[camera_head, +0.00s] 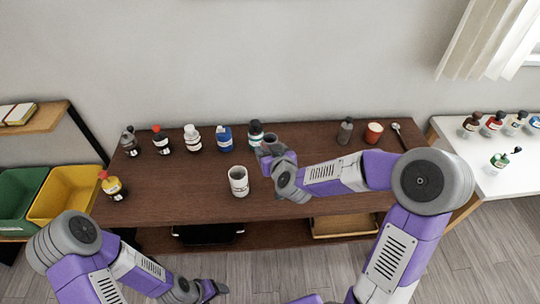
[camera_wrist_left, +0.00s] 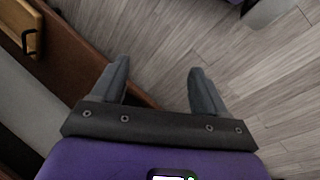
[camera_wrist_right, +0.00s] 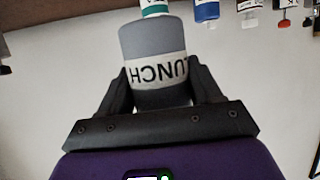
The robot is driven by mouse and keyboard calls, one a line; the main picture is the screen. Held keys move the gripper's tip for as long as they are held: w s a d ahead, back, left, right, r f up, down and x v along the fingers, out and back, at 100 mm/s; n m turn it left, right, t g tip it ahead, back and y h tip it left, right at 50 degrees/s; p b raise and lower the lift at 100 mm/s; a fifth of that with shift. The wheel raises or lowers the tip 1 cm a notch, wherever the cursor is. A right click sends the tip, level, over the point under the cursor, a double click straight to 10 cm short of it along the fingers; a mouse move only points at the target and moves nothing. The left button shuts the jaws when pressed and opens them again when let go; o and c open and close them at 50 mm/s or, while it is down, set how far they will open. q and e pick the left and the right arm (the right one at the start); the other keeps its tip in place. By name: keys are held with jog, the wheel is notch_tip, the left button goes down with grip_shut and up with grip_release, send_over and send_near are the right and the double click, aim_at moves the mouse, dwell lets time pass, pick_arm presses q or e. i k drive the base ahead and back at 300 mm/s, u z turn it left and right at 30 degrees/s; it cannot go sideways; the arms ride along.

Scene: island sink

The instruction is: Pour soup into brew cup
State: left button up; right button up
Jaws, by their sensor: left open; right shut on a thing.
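My right gripper (camera_wrist_right: 158,82) is shut on a grey container (camera_wrist_right: 148,40) with a pale band whose letters read "UNCH" in part. In the head view the container (camera_head: 270,140) is held at the back middle of the brown table; its contents cannot be made out. My left gripper (camera_wrist_left: 158,85) is open and empty over the floor, in front of the table.
Several bottles stand along the table's back left, among them a blue one (camera_head: 224,139). The table's front middle is clear.

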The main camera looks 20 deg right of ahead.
aim_at(238, 174)
jog(key=u, duration=2.45)
jog(key=k, duration=0.4)
jog(key=z, duration=1.25)
